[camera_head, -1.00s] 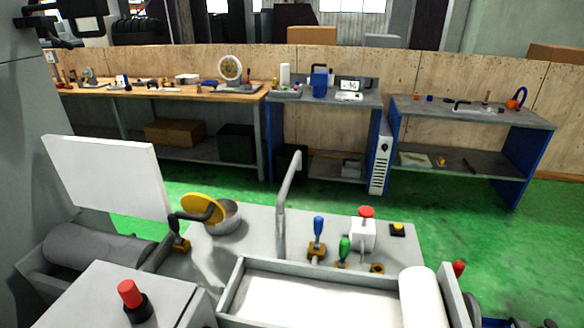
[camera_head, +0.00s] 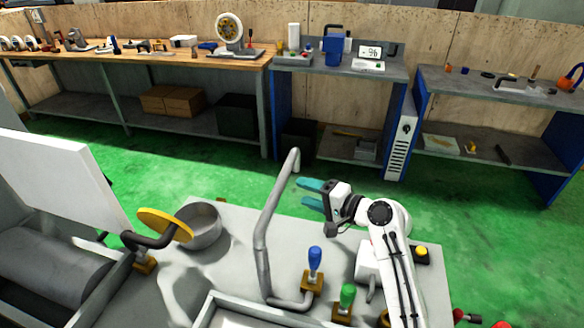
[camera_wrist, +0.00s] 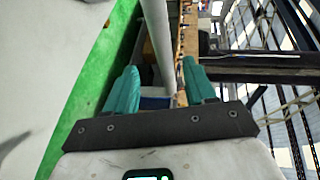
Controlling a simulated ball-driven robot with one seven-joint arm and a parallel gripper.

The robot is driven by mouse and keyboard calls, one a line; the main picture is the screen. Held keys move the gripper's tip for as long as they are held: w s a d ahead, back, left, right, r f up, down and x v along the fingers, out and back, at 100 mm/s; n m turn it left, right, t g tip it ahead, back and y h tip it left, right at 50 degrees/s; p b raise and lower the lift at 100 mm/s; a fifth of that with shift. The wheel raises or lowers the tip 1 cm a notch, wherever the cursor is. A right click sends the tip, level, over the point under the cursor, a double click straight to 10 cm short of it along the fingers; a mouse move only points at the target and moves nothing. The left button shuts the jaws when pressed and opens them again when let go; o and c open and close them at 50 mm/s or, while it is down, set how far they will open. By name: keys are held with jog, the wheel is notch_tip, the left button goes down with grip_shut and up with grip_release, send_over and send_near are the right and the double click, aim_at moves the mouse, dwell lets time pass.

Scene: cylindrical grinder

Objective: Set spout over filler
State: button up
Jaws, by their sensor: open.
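The spout is a grey bent pipe (camera_head: 268,220) rising from the machine top, its upper end curving over at the top. The filler looks like the round grey cup (camera_head: 203,232) left of the spout, with a yellow lid (camera_head: 165,224) swung up beside it. My gripper (camera_head: 303,193) is right of the spout's upper part, its teal fingers open and pointing left toward it, apart from it in the head view. In the wrist view the pipe (camera_wrist: 158,40) runs between the open fingers (camera_wrist: 159,72); its depth there is unclear. The spout end is not over the cup.
A blue-handled lever (camera_head: 314,262) and a green-handled lever (camera_head: 346,297) stand near the spout's base. A white panel (camera_head: 62,190) stands at the left. A yellow button (camera_head: 421,252) sits at the right. Workbenches stand beyond the green floor.

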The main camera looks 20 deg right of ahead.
aim_at(281, 182)
jog(key=b+x, duration=0.2)
jog(key=x, duration=0.2)
jog(key=b+x, duration=0.3)
jog(key=x, duration=0.2)
jog(key=shift+w+d, duration=0.1)
jog(key=shift+w, duration=0.3)
jog(key=shift+w+a+b, duration=0.3)
jog(key=shift+w+a, duration=0.05)
jog(key=shift+w, duration=0.2)
grip_shut()
